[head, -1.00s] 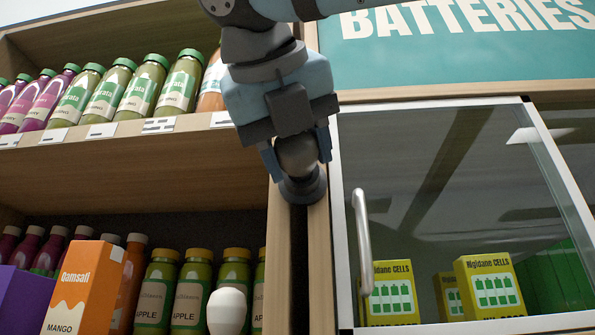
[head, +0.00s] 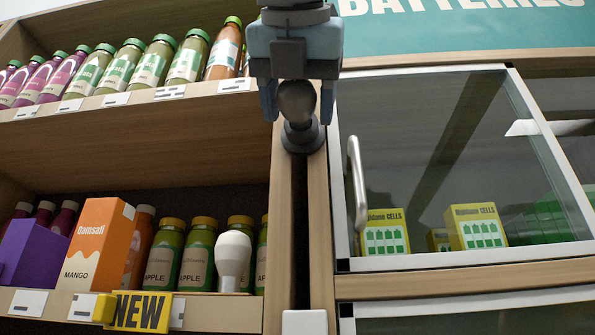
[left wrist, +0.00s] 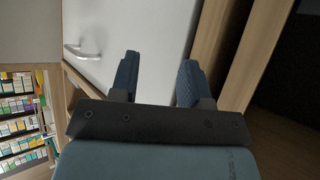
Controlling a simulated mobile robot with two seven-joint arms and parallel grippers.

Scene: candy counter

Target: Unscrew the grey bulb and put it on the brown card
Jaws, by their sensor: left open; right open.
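The grey bulb (head: 297,101) sits upright in a dark round socket (head: 302,137) on the wooden post between the shelves and the glass cabinet. My right gripper (head: 297,108) comes down from above, with one finger on each side of the bulb. Its jaws are open, and I cannot tell whether a finger touches the glass. My left gripper (left wrist: 157,80) shows only in the left wrist view, open and empty in front of a white door with a handle. I see no brown card in these frames.
A white bulb (head: 233,255) stands on the lower shelf before apple juice bottles, near an orange mango carton (head: 98,243). A glass door with a metal handle (head: 357,184) is close on the right, with battery boxes (head: 475,227) behind it.

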